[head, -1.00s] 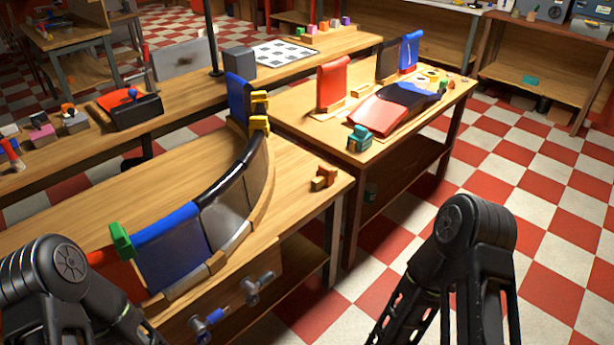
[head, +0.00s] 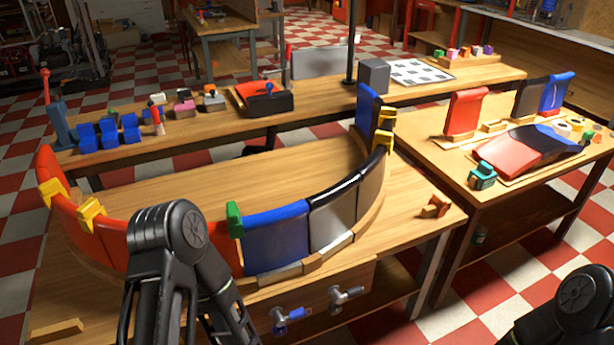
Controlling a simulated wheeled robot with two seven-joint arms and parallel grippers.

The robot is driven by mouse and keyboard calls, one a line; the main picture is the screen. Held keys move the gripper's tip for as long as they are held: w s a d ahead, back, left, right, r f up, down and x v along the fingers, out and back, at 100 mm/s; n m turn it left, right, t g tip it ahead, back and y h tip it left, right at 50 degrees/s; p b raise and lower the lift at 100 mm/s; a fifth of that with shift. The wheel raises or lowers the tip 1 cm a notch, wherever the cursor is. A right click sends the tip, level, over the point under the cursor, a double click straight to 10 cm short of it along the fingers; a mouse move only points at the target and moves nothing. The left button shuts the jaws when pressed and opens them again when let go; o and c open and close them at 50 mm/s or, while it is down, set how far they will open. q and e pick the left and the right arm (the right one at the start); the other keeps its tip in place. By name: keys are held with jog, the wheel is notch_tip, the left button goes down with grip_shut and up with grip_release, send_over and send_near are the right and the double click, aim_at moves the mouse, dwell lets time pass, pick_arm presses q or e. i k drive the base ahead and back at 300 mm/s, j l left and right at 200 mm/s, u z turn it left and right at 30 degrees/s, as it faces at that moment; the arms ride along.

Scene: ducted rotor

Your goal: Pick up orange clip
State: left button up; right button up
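A small orange-brown clip (head: 435,207) lies on the right end of the front wooden table (head: 400,225), near its edge. It sits apart from the curved duct wall of red, blue, grey and black panels (head: 275,237). A green clip (head: 234,219) and several yellow clips (head: 91,212) grip the top edge of this wall. Links of my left arm show at the lower left-centre and a link of my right arm at the lower right corner. Neither gripper is in view.
The right table (head: 455,165) holds red and blue panels and a teal clamp (head: 482,176). A long bench behind carries blue blocks (head: 110,131), a red-and-black tool (head: 263,97) and a grey cube (head: 373,75). Checkered floor shows between the tables.

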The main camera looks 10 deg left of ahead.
aim_at(440, 202)
jog(key=l+u, duration=0.1)
jog(key=u, duration=0.3)
jog(key=i+l+u, duration=0.1)
jog(key=u, duration=0.25)
jog(key=l+u, duration=0.25)
jog(key=u, duration=0.15)
jog(key=l+u, duration=0.2)
jog(key=l, duration=0.35)
jog(key=l+u, duration=0.15)
jog(key=l, duration=0.35)
jog(key=k+l+u, duration=0.2)
jog(key=l, duration=0.35)
jog(key=l+u, duration=0.2)
jog(key=l, duration=0.7)
jog(key=k+l, duration=0.15)
jog(key=l, duration=0.2)
